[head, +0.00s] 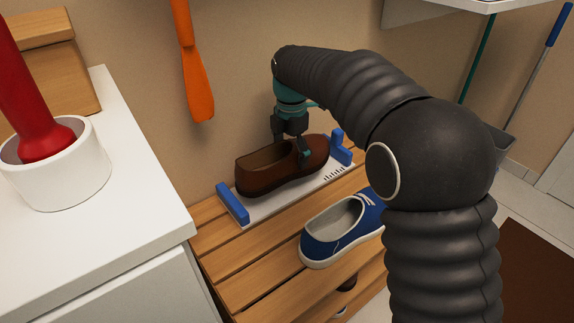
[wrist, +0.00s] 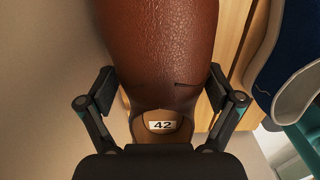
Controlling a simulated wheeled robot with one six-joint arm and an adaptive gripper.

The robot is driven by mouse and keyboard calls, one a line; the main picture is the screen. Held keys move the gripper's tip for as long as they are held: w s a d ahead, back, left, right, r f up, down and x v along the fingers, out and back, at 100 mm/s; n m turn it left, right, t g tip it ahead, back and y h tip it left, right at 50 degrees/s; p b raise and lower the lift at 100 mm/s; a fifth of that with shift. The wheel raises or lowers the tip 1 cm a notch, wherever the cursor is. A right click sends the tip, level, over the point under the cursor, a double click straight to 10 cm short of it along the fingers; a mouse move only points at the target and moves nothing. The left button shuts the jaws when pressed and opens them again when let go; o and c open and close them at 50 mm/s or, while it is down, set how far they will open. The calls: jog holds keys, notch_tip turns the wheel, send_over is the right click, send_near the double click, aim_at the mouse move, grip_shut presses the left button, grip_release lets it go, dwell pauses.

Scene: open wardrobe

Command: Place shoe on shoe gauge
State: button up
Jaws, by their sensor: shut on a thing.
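The brown leather shoe (head: 262,178) is at the shoe gauge, upright, heel to the left and toe to the right. The shoe gauge (head: 262,207) is a pale plate with a blue block at its left end and a blue stop at its right end, on the slatted wooden rack. My gripper (head: 298,148) is shut on the shoe from above, around its upper near the opening. In the wrist view my gripper's fingers (wrist: 160,98) flank the shoe (wrist: 165,50), and a "42" label shows inside it. Whether the sole touches the plate is hard to tell.
A blue shoe (head: 345,228) with a white sole stands in front of the gauge on the slatted rack (head: 270,271). A white cabinet (head: 120,225) with a white pot (head: 62,175) is at left. An orange shoehorn (head: 194,70) hangs on the wall behind.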

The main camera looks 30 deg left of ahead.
jog(key=shift+w+a+f, duration=0.3)
jog(key=shift+a+f, duration=0.05)
jog(key=shift+a, duration=0.25)
jog(key=shift+f, duration=0.15)
jog(key=shift+f+b, duration=0.4)
jog(key=shift+f, duration=1.45)
jog(key=shift+f, duration=0.1)
jog(key=o, duration=1.2)
jog(key=shift+o, duration=0.2)
notch_tip(320, 180, up, 12)
jog(key=shift+p, duration=1.15)
